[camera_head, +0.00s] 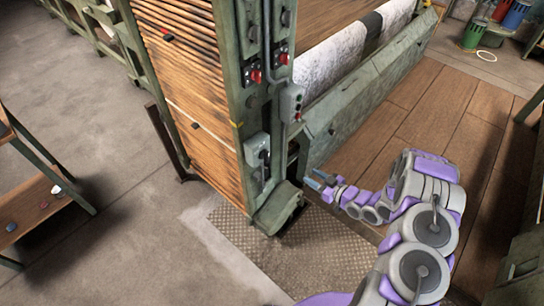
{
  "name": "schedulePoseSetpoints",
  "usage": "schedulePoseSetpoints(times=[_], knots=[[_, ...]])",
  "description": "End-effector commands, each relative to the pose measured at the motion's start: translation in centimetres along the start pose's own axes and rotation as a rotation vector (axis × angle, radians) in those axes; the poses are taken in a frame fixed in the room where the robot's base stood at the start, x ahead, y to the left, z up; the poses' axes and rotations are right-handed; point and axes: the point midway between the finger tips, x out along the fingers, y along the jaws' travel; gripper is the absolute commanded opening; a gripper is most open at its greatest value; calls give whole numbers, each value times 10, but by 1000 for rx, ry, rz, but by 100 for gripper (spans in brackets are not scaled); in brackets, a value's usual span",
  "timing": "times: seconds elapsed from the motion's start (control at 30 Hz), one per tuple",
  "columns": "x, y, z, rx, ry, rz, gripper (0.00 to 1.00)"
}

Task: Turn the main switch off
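A green machine post (240,85) stands near the middle and carries several controls. A grey box with a lever-like handle (257,150) is low on its front face. Red knobs show higher up, one on the front face (255,76) and one on the side (283,58). A small grey control box (291,102) sits on the post's right edge. I cannot tell for sure which of these is the main switch. My gripper (317,181) is right of the post's foot, apart from the controls, with nothing visible in it. Its fingers are too small to judge their opening.
A green housing (278,207) bulges at the post's foot, above a metal tread plate (240,232). Wooden slats (185,85) fill the machine's left side. A shelf (35,205) stands at the left. Buckets (475,33) stand at the top right.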

Motion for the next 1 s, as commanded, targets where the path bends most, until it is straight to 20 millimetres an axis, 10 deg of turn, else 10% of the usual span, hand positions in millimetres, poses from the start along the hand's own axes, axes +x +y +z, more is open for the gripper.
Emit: schedulePoseSetpoints(times=[0.47,1.0], knots=[[6,-43,-13,84,234,-59,39],[86,-48,-31,83,231,-61,39]])
